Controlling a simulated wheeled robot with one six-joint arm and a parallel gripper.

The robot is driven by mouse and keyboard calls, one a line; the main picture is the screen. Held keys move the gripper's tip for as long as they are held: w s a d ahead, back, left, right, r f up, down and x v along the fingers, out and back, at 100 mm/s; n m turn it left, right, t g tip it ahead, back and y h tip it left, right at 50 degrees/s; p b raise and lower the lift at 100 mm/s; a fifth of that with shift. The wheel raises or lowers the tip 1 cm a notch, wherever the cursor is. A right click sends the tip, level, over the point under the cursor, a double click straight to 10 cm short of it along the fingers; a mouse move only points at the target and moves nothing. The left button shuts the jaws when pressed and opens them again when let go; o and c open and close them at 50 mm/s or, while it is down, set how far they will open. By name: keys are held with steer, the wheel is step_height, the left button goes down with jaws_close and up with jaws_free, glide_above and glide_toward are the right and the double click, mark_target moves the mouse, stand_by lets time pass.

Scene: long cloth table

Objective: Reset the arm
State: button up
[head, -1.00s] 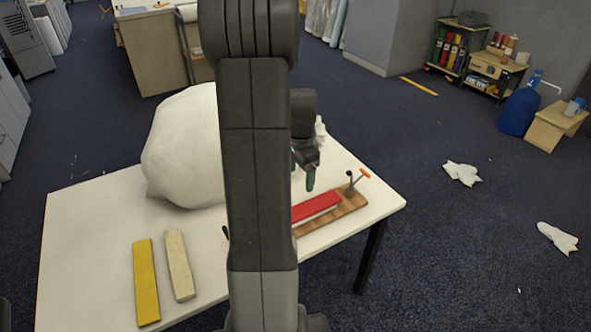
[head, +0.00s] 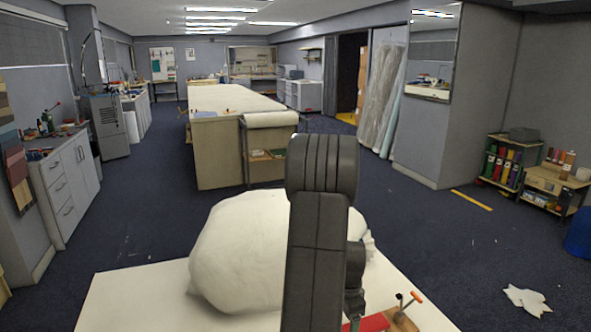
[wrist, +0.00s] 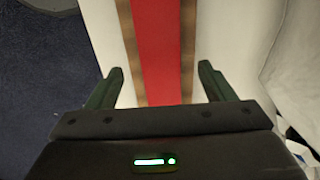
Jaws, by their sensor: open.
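My gripper (wrist: 161,75) is open and empty in the wrist view, its two green fingers set wide apart. Beneath it lies a red strip (wrist: 160,40) on a brown wooden board (wrist: 189,40); the strip runs between the fingers in the picture, and I cannot tell the height above it. In the head view my arm (head: 317,240) stands upright in the middle of the picture and hides part of the table. My fingers do not show there. The near end of the red strip (head: 372,323) shows at the lower edge, right of my arm.
A large white sack (head: 240,255) stands on the white table (head: 130,300), beside and behind my arm. An orange-handled clamp (head: 416,298) is at the board's end. A long workbench (head: 220,155) stands beyond. White scraps (head: 526,299) lie on the open floor at right.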

step_height(320, 180, down, 4)
steer(key=shift+f, duration=0.25)
steer(key=shift+r+p, duration=0.5)
steer(key=shift+p, duration=0.05)
steer(key=shift+r+p, duration=0.35)
steer(key=shift+r, duration=0.15)
steer(key=shift+f, duration=0.1)
